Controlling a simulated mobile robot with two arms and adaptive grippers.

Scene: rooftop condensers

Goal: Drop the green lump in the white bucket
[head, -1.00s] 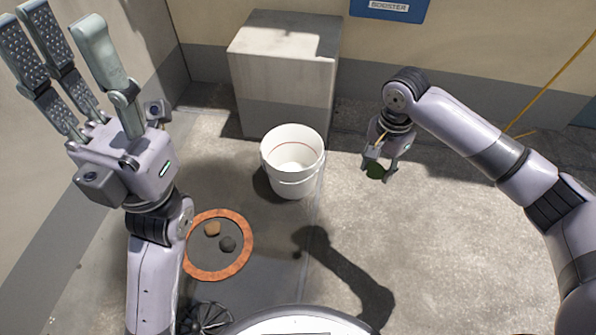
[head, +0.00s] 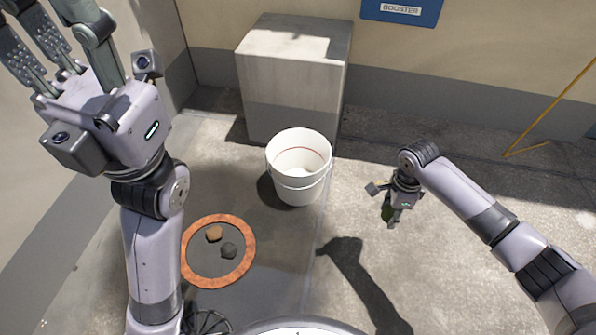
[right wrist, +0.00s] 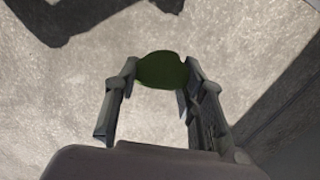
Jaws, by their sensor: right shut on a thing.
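The green lump (right wrist: 162,70) is held between the fingers of my right gripper (right wrist: 160,88), which is shut on it. In the head view the lump (head: 387,211) shows dark green at the fingertips of my right gripper (head: 386,207), to the right of the bucket and apart from it. The white bucket (head: 299,189) stands upright on the floor, open at the top, with no lump seen inside. My left gripper (head: 60,45) is raised at the upper left with its fingers spread, empty and partly cut off by the frame.
A grey concrete block (head: 290,85) stands behind the bucket. The floor between the bucket and my right gripper is clear.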

